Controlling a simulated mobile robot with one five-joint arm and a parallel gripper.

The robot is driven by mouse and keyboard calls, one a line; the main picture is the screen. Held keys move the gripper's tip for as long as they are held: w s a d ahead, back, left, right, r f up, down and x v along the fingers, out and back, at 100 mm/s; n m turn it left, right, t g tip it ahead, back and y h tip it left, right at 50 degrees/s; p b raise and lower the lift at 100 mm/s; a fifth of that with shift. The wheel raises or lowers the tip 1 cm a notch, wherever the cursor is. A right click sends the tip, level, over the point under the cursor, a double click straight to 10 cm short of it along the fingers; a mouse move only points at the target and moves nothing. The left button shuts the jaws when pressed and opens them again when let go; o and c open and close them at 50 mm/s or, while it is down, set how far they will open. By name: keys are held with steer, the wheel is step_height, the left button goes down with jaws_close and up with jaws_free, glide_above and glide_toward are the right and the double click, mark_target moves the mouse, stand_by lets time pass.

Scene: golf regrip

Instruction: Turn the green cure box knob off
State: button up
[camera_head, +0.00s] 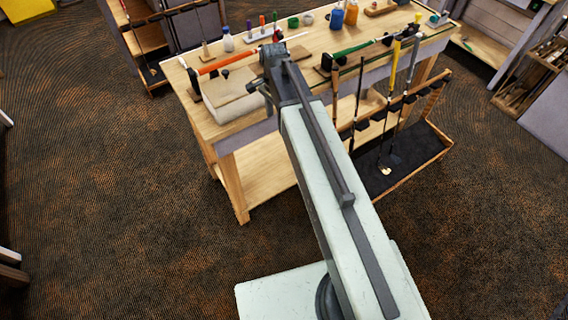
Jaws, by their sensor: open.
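A cream box (228,98) sits at the near left corner of the wooden workbench. It may be the cure box, but I cannot tell for sure. Small dark parts show on its top and right side, and I cannot make out a green knob. My gripper (274,50) is at the far end of my arm, over the bench just right of the box. It is open, small and dark, with its fingertips hard to tell apart. My arm hides the bench right of the box. Nothing shows held in the gripper.
The workbench (190,98) holds an orange-gripped club (226,62), a white bottle (228,42), a blue container (337,20) and a green-gripped club (352,48). A rack (430,150) of clubs stands along the bench's near right side.

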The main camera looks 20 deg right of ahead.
steer(key=s+f+n+b, duration=0.7)
steer(key=s+f+n, duration=0.2)
steer(key=s+n, duration=0.1)
steer(key=shift+n, duration=0.3)
steer(key=shift+d, duration=0.1)
